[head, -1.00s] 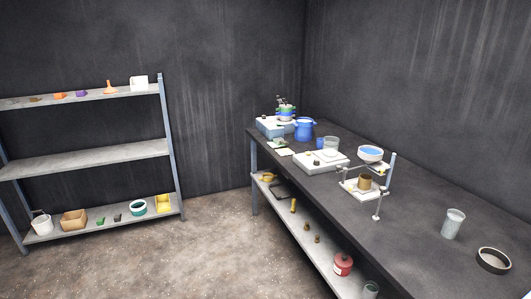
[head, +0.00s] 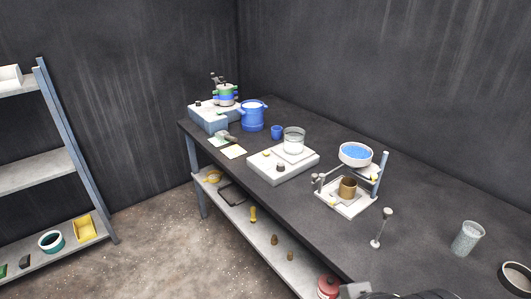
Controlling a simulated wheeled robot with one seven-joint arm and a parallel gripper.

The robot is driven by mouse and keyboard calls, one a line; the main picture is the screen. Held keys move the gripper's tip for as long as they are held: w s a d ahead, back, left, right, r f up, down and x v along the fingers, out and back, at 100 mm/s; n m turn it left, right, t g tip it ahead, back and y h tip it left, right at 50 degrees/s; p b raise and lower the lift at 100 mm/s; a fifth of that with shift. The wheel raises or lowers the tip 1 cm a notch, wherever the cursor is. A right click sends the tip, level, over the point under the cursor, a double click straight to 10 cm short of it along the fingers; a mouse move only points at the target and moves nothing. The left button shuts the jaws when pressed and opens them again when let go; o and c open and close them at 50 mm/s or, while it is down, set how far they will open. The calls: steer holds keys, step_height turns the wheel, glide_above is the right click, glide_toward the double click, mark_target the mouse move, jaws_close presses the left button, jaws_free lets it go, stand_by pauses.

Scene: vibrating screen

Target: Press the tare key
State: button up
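A flat white device (head: 262,172), which looks like a balance, stands on the dark bench. A clear glass vessel (head: 294,141) stands on its raised pan. A small dark round part (head: 281,168) shows on its top in front of the pan; I cannot tell whether it is the tare key, and no label is readable. My gripper's fingers are not in view. A pale and dark piece at the bottom edge, right of centre, may be part of my arm, well away from the device.
A vibrating machine with stacked sieves (head: 226,95) and a blue pot (head: 252,116) stand at the bench's far end. A stand with a blue-filled bowl (head: 356,154) is right of the device. A glass beaker (head: 467,239) stands farther right. Floor left of the bench is clear.

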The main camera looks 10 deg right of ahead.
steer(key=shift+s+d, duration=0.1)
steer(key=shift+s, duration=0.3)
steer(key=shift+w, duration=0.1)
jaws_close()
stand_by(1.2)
